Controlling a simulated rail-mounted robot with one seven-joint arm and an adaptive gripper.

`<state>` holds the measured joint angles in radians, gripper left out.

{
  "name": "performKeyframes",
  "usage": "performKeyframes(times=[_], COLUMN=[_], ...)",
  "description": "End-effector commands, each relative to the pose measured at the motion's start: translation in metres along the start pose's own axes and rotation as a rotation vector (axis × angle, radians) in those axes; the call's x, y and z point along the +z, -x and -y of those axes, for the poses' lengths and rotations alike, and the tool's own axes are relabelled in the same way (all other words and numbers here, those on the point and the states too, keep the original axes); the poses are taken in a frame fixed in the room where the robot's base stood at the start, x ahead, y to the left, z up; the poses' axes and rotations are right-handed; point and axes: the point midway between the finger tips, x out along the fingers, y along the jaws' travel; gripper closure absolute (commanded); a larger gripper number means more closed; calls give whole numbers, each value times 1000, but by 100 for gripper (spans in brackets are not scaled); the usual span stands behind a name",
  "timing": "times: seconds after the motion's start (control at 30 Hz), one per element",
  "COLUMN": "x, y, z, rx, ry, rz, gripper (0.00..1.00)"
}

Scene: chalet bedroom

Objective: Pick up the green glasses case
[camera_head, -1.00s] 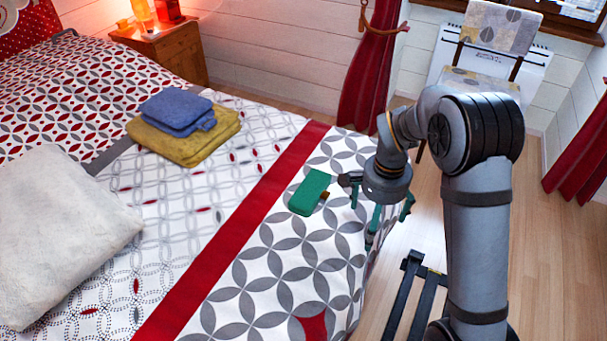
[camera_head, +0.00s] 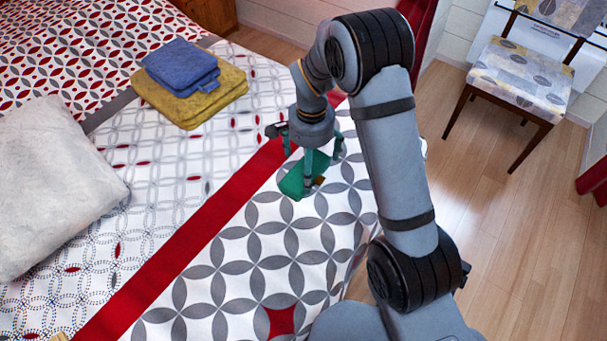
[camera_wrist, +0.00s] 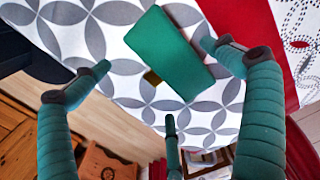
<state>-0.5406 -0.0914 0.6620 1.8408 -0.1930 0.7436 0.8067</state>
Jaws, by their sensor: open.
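The green glasses case (camera_head: 292,185) lies on the bed, on the grey-and-white circle pattern beside the red stripe. Its upper part is partly hidden by my gripper in the head view. In the wrist view the whole case (camera_wrist: 168,52) shows, slightly tilted, with a small brown tab (camera_wrist: 152,78) at its edge. My gripper (camera_head: 308,172) is over the case, pointing down at it. In the wrist view its green fingers (camera_wrist: 165,75) are spread apart with the case between and beyond them. The gripper is open and holds nothing. I cannot tell whether a finger touches the case.
A folded blue towel (camera_head: 180,65) lies on a yellow towel (camera_head: 190,100) on the bed, left of my arm. A pale pillow (camera_head: 55,185) is at the far left. A cushioned chair (camera_head: 520,80) stands on the wooden floor at the right. The bed near its front edge is clear.

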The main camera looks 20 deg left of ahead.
Motion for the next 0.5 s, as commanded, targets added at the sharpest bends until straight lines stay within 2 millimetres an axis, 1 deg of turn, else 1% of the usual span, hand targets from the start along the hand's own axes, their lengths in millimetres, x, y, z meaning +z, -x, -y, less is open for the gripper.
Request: performKeyframes(times=[0.03,0.17,0.33,0.4,0.5], x=[0,-1,-3,-3,-4], y=[-5,-14,-39,-49,-58], z=[0,1,7,6,6], rx=[1,1,2,2,1], ry=[-1,-2,-2,-1,-2], rz=[1,1,2,2,1], gripper=[1,1,1,1,1])
